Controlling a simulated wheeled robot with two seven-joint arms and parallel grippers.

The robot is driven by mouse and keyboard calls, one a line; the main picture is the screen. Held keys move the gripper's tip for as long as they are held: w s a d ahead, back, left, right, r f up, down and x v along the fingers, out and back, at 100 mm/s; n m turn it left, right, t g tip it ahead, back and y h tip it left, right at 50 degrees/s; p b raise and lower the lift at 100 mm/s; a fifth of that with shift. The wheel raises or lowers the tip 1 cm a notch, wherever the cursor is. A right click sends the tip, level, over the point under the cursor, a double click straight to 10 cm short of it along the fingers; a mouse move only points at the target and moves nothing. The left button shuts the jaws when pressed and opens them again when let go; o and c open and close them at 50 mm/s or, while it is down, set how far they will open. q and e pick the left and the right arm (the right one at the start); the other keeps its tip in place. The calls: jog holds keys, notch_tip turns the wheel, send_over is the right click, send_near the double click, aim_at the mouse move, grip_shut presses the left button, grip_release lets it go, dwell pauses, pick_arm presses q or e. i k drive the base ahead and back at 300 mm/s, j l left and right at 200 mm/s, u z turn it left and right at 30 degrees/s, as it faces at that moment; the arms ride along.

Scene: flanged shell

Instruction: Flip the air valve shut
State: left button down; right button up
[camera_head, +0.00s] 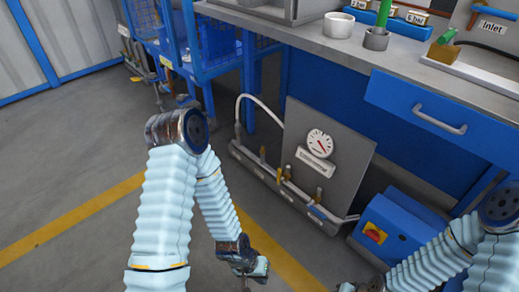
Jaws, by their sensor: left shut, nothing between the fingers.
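A grey panel (328,140) with a round white gauge (320,143) and a label plate stands low on the floor, under the workbench. Several small brass-coloured fittings (281,176) stand along its base rail; one of them looks like the air valve, but its handle position is too small to read. My left gripper (254,270) is shut and empty, low in front of the panel, well apart from the fittings. My right arm comes in at the lower right; its gripper (350,287) is mostly cut off by the bottom edge and its fingers cannot be made out.
A blue box with a red-and-yellow switch (375,233) stands right of the panel. The workbench (440,85) with a blue drawer (430,120) overhangs behind. A white hose (262,102) arches at the panel's left. Blue wire cages (215,65) stand at the back left; floor is clear left.

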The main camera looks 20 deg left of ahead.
aim_at(280, 179)
jog(key=i+j+z, duration=0.1)
jog(key=j, duration=0.35)
jog(key=i+j, duration=0.15)
jog(key=j, duration=0.35)
jog(key=i+j+z, duration=0.15)
jog(key=j, duration=0.35)
jog(key=i+l, duration=0.1)
jog(key=l, duration=0.25)
jog(key=i+l, duration=0.1)
jog(key=l, duration=0.25)
